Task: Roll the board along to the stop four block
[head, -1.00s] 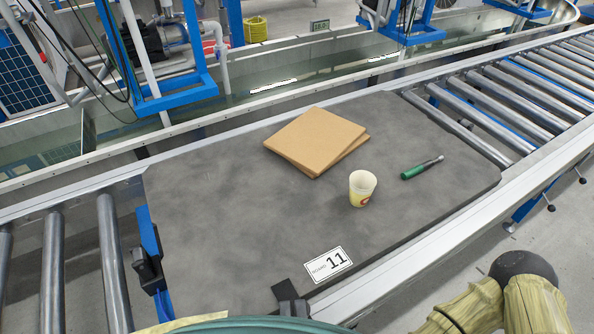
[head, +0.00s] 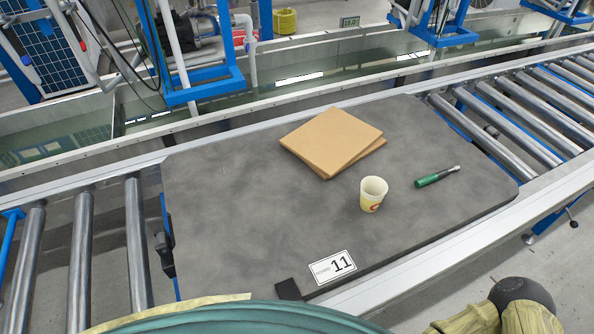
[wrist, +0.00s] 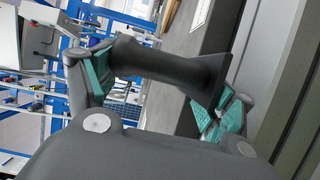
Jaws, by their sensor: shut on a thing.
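The grey board (head: 230,220) lies flat on the roller conveyor in the head view, with a white label (head: 333,267) reading 11. On it are two stacked tan sheets (head: 333,140), a cup (head: 372,194) standing upright and a green-handled tool (head: 437,177). In the wrist view my gripper (wrist: 165,85) is shut on a dark handle (wrist: 170,68), with its teal pads at the two ends. The handle's join to the board is not clear. I cannot pick out a stop four block.
Bare rollers (head: 80,260) show left of the board and more rollers (head: 520,105) at its right. A metal side rail (head: 440,245) runs along the near side. Blue frames with pumps and a long trough (head: 250,95) stand behind the conveyor.

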